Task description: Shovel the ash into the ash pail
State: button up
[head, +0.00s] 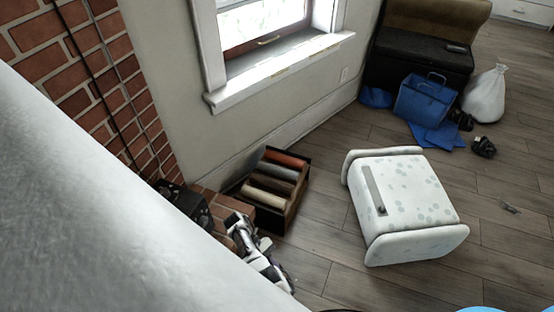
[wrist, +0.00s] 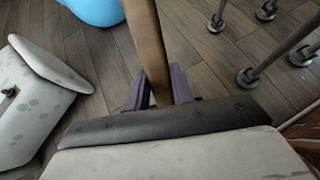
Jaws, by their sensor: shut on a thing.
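In the wrist view the purple fingers of my gripper (wrist: 160,92) are closed around a brown wooden handle (wrist: 147,40). The handle runs up out of the picture. Its far end is not in view, so I cannot tell whether it belongs to the shovel. In the head view a pale spotted container (head: 410,200) with a flared rim and a dark strip rests on the floor; I cannot tell whether it is the ash pail. It also shows at the left of the wrist view (wrist: 30,105). No ash is visible to me.
A blue bag (head: 425,100) and a white sack (head: 486,95) lie at the back right. Metal legs (wrist: 275,52) and a blue rounded thing (wrist: 93,10) show in the wrist view.

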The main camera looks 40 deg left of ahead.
jog(key=shift+a+r, duration=0.2)
jog(key=shift+a, duration=0.2)
jog(key=shift+w+a+f+h+b, duration=0.15)
jog(key=shift+a+h+b, duration=0.15)
jog(key=shift+b, duration=0.35)
jog(key=shift+a+h+b, duration=0.3)
jog(key=shift+a+b, duration=0.1)
jog(key=shift+b, duration=0.25)
jog(key=shift+a+r+b, duration=0.3)
jog(key=shift+r+b, duration=0.1)
jog(key=shift+r, duration=0.05)
jog(key=shift+f, duration=0.1)
dwell(0.5)
